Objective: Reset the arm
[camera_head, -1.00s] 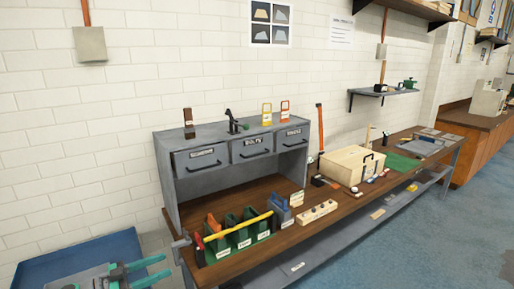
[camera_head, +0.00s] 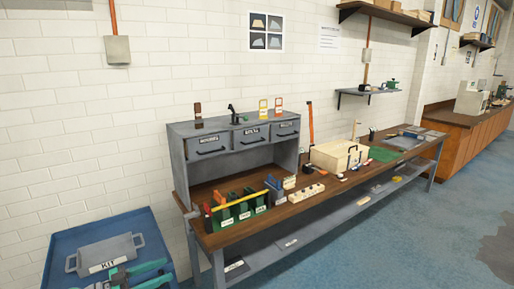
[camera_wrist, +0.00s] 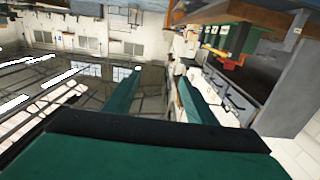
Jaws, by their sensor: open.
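My gripper (camera_head: 164,270) is at the bottom left of the head view, in front of the blue cart. Its green fingers are apart, with nothing between them. In the wrist view my gripper (camera_wrist: 158,80) also shows two separated green fingers with an empty gap. The rest of my arm is mostly outside the head view. The wrist view is tilted, with the workbench items at its upper right.
A blue cart (camera_head: 68,242) holds a grey tray marked KIT (camera_head: 105,253), close to my gripper. The wooden workbench (camera_head: 232,233) carries a green tote (camera_head: 250,208), a grey drawer unit (camera_head: 178,158) and a wooden box (camera_head: 330,157). Blue floor (camera_head: 400,245) at right is open.

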